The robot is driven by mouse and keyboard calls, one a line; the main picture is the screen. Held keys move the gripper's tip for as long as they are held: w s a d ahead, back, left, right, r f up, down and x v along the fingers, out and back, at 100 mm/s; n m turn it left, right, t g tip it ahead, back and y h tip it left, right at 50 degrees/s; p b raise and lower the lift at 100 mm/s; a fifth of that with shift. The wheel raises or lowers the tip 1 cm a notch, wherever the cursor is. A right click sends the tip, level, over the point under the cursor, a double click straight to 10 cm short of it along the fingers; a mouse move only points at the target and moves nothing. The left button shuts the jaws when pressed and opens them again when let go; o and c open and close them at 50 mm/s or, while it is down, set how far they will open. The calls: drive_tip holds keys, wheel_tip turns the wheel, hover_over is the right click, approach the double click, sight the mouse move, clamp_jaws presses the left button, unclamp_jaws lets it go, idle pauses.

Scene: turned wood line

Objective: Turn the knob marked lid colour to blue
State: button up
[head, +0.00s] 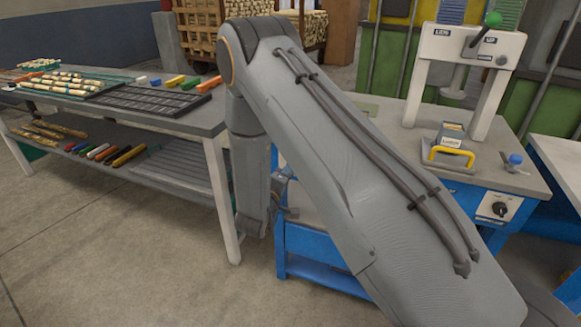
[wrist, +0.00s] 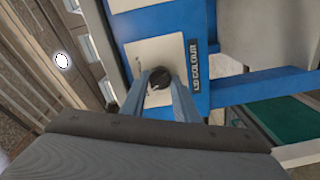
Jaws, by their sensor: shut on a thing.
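In the wrist view, a dark round knob (wrist: 160,74) sits on a white plate on a blue panel. A dark label reading "LID COLOUR" (wrist: 194,66) runs beside the plate, turned sideways. My gripper (wrist: 160,88) has its two grey-blue fingers on either side of the knob and is shut on it. The fingers cover part of the knob, and I cannot read its pointer or the plate's markings. In the head view my arm hides this knob and the fingers.
In the head view, the blue workbench (head: 464,193) carries a white press (head: 462,46) with a green-knobbed lever. Another black knob (head: 499,209) is on its front at right. A grey table (head: 204,120) with trays and wooden pieces stands left. Floor is clear at front left.

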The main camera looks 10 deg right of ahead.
drive_tip(key=shift+n, duration=0.5)
drive_tip(key=o, duration=1.1)
drive_tip(key=shift+c, duration=0.2)
drive_tip(key=shift+a, duration=0.1)
drive_tip(key=v, duration=0.7)
drive_tip(key=shift+s+a+b, duration=0.2)
drive_tip(key=shift+s+b, duration=0.1)
drive_tip(key=shift+w, duration=0.1)
